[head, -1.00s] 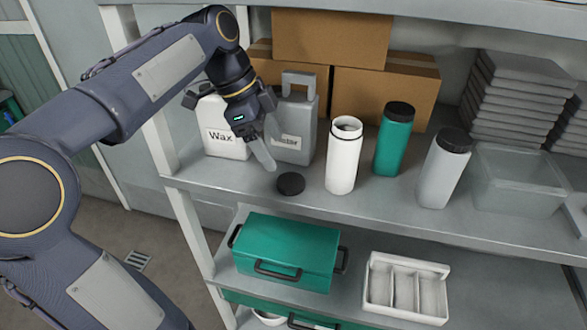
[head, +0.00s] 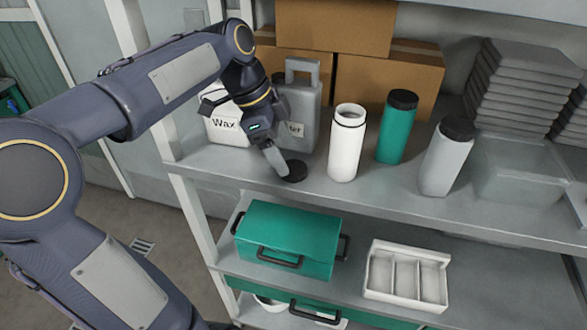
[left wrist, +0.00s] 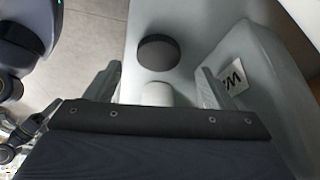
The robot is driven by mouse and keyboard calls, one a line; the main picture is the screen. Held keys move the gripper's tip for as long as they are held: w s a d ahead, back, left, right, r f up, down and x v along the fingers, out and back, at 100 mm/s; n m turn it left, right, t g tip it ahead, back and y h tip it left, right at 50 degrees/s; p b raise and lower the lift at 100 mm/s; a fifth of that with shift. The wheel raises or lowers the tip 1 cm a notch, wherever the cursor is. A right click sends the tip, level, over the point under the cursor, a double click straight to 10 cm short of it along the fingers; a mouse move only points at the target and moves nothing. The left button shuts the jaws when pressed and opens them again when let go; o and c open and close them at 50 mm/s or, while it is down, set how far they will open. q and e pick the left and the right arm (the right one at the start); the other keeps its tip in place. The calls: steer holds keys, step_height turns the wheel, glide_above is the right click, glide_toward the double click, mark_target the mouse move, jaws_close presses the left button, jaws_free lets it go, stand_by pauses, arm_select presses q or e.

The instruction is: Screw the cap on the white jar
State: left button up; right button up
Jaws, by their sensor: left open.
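The white jar (head: 346,148) stands upright and uncapped on the upper shelf, with a dark ring at its neck. A black round cap (head: 294,171) lies flat near the shelf's front edge, left of the jar. My left gripper (head: 279,166) is low over the shelf at the cap's left side, pointing down. In the left wrist view the cap (left wrist: 158,52) shows beyond and between the two spread fingers of the left gripper (left wrist: 158,70). The gripper is open and empty; whether a finger touches the cap I cannot tell. My right gripper is out of view.
A green capped bottle (head: 397,130) and a grey capped bottle (head: 446,158) stand right of the jar. A Wax jug (head: 224,130) and a grey jug (head: 303,100) stand behind my gripper. A clear bin (head: 518,180) is at right. Below are a green box (head: 290,230) and a divided tray (head: 405,297).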

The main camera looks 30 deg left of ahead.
mark_target(294, 168)
arm_select(q)
steer(key=x, duration=0.3)
steer(key=shift+d+f, duration=0.2)
steer(key=shift+f, duration=0.1)
steer(key=shift+c, duration=0.5)
steer(key=c, duration=1)
